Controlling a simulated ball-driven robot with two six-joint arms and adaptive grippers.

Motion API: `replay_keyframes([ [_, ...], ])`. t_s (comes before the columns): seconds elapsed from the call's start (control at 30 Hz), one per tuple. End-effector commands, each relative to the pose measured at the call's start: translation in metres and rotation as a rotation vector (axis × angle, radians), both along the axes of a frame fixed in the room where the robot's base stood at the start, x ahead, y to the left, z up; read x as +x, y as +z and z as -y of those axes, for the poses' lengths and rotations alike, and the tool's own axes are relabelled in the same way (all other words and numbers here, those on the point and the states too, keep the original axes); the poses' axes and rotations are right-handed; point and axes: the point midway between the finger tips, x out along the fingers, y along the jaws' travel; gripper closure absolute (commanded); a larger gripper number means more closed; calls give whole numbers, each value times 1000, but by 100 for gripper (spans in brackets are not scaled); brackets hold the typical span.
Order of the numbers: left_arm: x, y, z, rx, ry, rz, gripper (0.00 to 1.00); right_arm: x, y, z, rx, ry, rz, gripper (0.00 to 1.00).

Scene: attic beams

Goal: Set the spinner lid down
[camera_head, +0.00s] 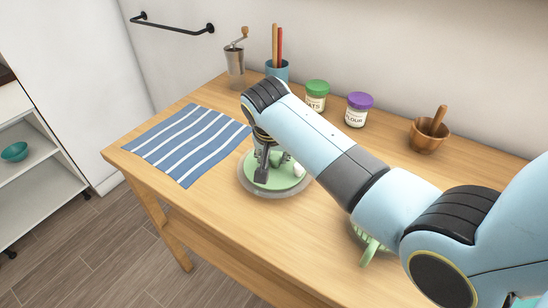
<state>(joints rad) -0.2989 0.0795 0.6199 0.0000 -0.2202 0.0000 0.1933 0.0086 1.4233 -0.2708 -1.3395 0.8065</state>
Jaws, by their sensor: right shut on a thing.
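The spinner lid (286,184) is a green disc with a pale see-through rim and a whitish part on top. It is at the middle of the wooden table. My right gripper (266,172) points down over it and is shut on it; my forearm hides part of the grip. I cannot tell whether the lid touches the table. A green slotted thing (369,250), perhaps the spinner's basket, shows partly from under my right arm. My left gripper is not in view.
A blue striped cloth (187,144) lies left of the lid on the table (160,185). Behind stand a grinder (235,68), a blue cup (277,71) with sticks, a green-lidded jar (316,96), a purple-lidded jar (358,109) and a mortar (427,138). Bare wood lies in front.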

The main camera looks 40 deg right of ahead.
Motion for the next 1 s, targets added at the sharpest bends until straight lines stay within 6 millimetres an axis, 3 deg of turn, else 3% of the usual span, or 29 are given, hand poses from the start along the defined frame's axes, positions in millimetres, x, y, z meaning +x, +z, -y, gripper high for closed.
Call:
replay_keyframes([
  [0.1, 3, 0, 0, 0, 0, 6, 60, 1, -9, 0, 0, -1, 2, 100],
  [0.43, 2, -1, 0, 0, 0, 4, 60, 1, -12, 0, 0, -1, 2, 100],
  [0.47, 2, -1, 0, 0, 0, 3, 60, 0, -13, 0, 0, -1, 2, 71],
  [0.63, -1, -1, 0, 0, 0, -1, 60, 0, -12, 0, 0, -1, 2, 49],
  [1.0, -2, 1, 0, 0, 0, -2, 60, 0, -4, -2, 1, 0, 4, 49],
])
